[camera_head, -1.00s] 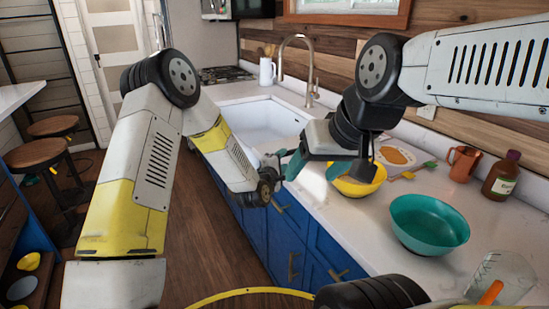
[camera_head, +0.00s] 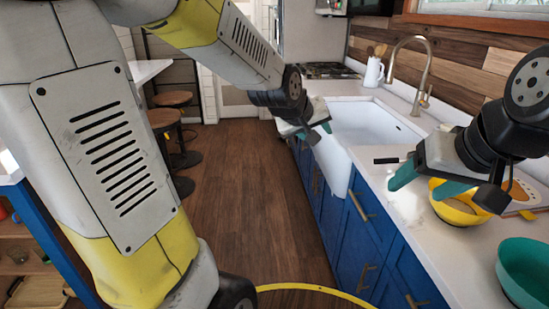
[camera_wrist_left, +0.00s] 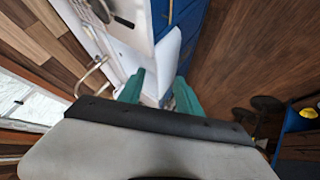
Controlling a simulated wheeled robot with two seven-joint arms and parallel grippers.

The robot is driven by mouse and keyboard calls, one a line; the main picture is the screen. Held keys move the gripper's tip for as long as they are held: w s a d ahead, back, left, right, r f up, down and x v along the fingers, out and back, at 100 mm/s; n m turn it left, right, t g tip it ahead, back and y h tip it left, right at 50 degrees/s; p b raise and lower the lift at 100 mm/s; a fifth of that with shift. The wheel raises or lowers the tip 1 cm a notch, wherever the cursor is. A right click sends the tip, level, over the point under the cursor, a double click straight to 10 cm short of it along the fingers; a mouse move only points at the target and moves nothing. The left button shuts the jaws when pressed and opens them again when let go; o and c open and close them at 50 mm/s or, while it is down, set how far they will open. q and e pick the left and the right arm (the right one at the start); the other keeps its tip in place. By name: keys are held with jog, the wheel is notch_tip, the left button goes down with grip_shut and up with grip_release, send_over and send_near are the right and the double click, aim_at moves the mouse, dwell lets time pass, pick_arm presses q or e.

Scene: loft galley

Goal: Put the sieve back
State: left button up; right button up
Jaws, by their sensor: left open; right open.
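My left gripper (camera_head: 316,131) is over the front edge of the sink (camera_head: 368,125). In the left wrist view its teal fingers (camera_wrist_left: 160,95) are spread with nothing between them.
A teal bowl (camera_head: 526,275) stands on the counter (camera_head: 445,255) at the right. A white jug (camera_head: 374,72) is behind the sink, near the tall faucet (camera_head: 424,75). Blue cabinets (camera_head: 345,230) line the counter's front. Stools (camera_head: 166,119) stand left; the wooden floor (camera_head: 240,190) between is clear.

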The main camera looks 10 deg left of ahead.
pick_arm(q)
jog(key=s+a+m+g, duration=0.1)
jog(key=s+a, duration=0.1)
jog(key=s, duration=0.4)
jog(key=s+a+r+m+g, duration=0.1)
jog(key=s+a, duration=0.2)
jog(key=s, duration=0.4)
jog(key=s+a+m+g+y, duration=0.1)
jog(key=s+a+m, duration=0.1)
jog(key=s, duration=0.5)
jog(key=shift+s+a+r, duration=0.25)
jog(key=shift+a, duration=0.45)
